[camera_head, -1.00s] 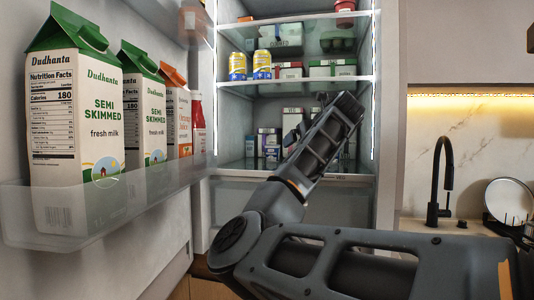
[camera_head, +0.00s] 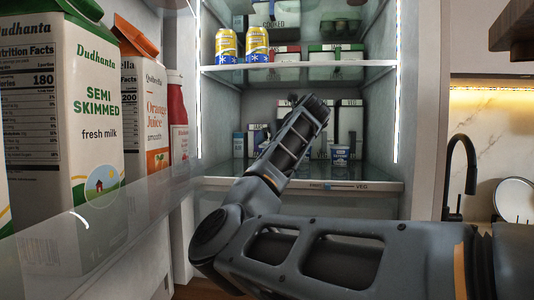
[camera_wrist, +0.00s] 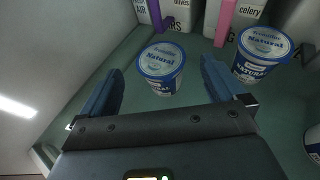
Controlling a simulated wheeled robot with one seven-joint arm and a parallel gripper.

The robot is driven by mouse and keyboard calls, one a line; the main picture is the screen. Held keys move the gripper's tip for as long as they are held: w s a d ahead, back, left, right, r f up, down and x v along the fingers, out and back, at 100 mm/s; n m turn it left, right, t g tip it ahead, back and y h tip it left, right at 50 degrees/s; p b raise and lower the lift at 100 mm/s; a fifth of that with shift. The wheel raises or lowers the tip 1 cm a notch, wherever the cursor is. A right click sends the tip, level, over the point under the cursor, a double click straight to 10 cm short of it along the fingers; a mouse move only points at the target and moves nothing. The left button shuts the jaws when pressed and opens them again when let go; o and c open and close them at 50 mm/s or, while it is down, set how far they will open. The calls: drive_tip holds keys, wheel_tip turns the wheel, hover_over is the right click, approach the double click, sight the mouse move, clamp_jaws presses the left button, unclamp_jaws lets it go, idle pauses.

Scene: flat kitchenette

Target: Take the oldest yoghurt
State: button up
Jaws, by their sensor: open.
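In the wrist view a white and blue yoghurt cup (camera_wrist: 161,84) labelled Natural stands on the fridge shelf, just ahead of and between my fingertips. A second Natural cup (camera_wrist: 262,54) stands to its right, outside the right finger. A third similar cup (camera_wrist: 314,140) is cut off at the right edge. No date is readable on any cup. My gripper (camera_wrist: 160,78) is open and empty, pointing into the shelf. In the head view my gripper (camera_head: 312,104) is inside the fridge, and one cup (camera_head: 340,154) shows right of my arm; my arm hides part of the shelf.
Boxes, one labelled celery (camera_wrist: 236,15), stand behind the cups. A glass shelf (camera_head: 300,67) with yellow cans (camera_head: 227,43) lies above.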

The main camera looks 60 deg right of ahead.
drive_tip(key=x, duration=0.4)
drive_tip(key=shift+f+p, duration=0.2)
drive_tip(key=shift+p, duration=0.2)
drive_tip(key=c, duration=1)
drive_tip(key=shift+c, duration=0.8)
drive_tip(key=shift+r, duration=0.15)
